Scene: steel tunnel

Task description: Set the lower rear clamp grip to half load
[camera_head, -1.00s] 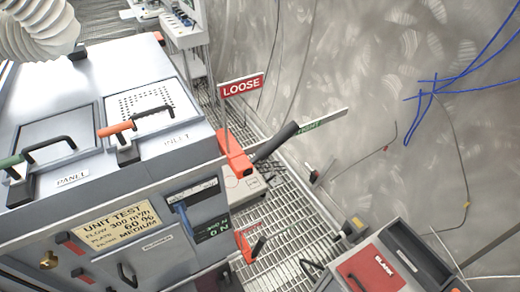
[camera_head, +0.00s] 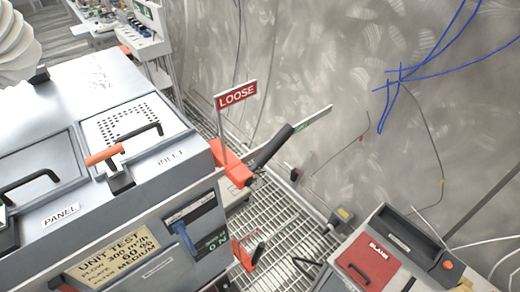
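A grey filter unit (camera_head: 150,205) fills the left side. At its right end is an upper clamp with an orange-red body (camera_head: 232,163) and a thick black lever (camera_head: 270,147) slanting up to the right. Below it a smaller orange-red clamp (camera_head: 243,256) with a short black grip (camera_head: 258,253) sits low by the grating; much of it is hidden by the unit. A red LOOSE sign (camera_head: 236,95) stands above the upper clamp. A small display (camera_head: 213,241) on the unit's end reads 0 N, next to a blue handle (camera_head: 184,238). Neither gripper is in view.
A grey bin (camera_head: 410,238) with a red BLANK panel (camera_head: 368,264) stands at the lower right. Grating floor (camera_head: 285,215) lies between unit and wall. Blue cables (camera_head: 400,75) hang on the steel wall. A white ribbed hose (camera_head: 15,45) is at the upper left.

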